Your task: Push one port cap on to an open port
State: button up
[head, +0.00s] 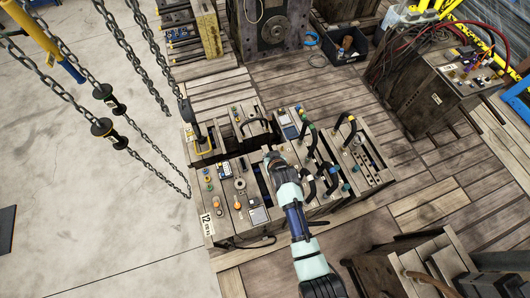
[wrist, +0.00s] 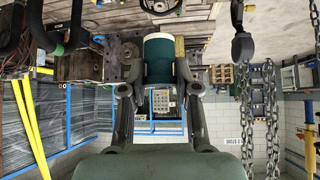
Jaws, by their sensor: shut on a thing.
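My gripper (wrist: 160,90) shows in the wrist view with its two fingers shut on a teal port cap (wrist: 158,62) that has a pale band. In the head view my gripper (head: 271,158) is above the middle of the mould block (head: 225,228) marked 12. The held cap cannot be made out there. Several fittings and caps stand on the mould tops, among them an orange one (head: 237,206) and a teal one (head: 345,187). Which port is open is too small to tell. I cannot tell whether the held cap touches a port.
Black hoses (head: 310,185) arch over the moulds right of my gripper. Chains (head: 118,100) hang at the left. A black bin (head: 345,47) stands at the back. A machine block (head: 445,85) with red hoses stands at right. The concrete floor at left is mostly clear.

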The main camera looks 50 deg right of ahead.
jog(key=s+d+m+g+h+b, duration=0.25)
jog(key=d+m+b, duration=0.35)
jog(key=d+b, duration=0.65)
jog(key=shift+n+g, duration=0.3)
jog(key=shift+g, duration=0.15)
jog(key=f+b, duration=0.5)
jog(key=f, duration=0.3)
jog(key=d+f+b, duration=0.1)
jog(key=f+b, duration=0.5)
jog(key=f, duration=0.3)
jog(key=d+f+b, duration=0.1)
jog(key=f+b, duration=0.5)
jog(key=f, duration=0.2)
jog(key=shift+w+d+f, duration=0.15)
jog(key=shift+w+f, duration=0.1)
jog(key=shift+f, duration=0.1)
jog(key=shift+f+b, duration=0.7)
jog(key=shift+b, duration=0.05)
jog(key=shift+f, duration=0.3)
jog(key=shift+f+b, duration=0.5)
jog(key=shift+b, duration=0.15)
jog(key=shift+f+b, duration=0.55)
jog(key=shift+f, duration=0.15)
dwell(0.6)
jog(key=o, duration=1.1)
